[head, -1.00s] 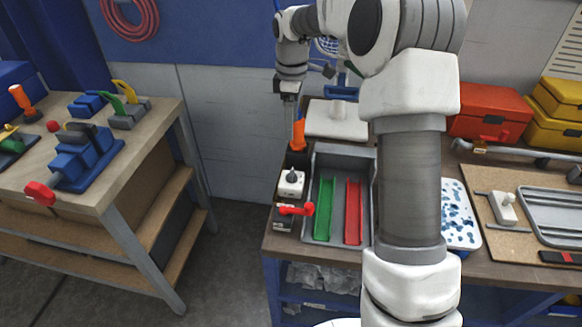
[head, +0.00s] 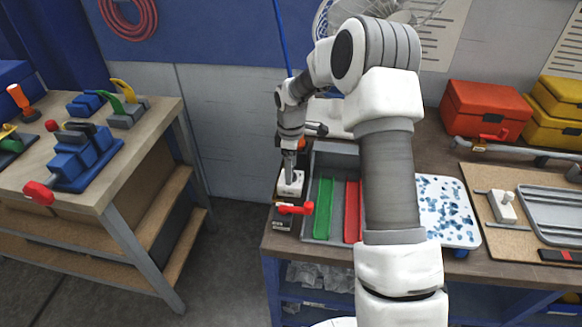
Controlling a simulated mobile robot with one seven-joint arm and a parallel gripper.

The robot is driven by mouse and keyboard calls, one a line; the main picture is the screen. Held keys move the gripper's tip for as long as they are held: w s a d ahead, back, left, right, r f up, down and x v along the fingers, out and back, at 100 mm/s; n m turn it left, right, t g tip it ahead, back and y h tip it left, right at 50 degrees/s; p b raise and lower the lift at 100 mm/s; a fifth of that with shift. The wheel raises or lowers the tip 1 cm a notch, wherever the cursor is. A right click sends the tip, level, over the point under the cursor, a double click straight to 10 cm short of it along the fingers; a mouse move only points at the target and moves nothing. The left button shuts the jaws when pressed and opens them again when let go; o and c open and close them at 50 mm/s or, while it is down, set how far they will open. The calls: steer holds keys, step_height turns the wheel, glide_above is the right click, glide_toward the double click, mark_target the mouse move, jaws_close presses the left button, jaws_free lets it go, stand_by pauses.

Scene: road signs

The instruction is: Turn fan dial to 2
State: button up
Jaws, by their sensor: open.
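The white box with a dark dial (head: 290,187) sits at the left edge of the workbench. My gripper (head: 289,176) points down at the top of this box and covers most of the dial, so the dial's setting is hidden. The gripper is open; at this size I cannot tell whether its fingers touch the dial. The fan (head: 400,12) stands at the back behind my arm, only partly visible.
A red-handled lever (head: 295,208) is just in front of the dial box. A grey tray with a green channel (head: 323,208) and a red channel (head: 352,212) lies to the right. A red toolbox (head: 485,110) stands at the back right. A second bench (head: 150,130) is at the left.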

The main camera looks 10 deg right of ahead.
jaws_close()
stand_by(0.4)
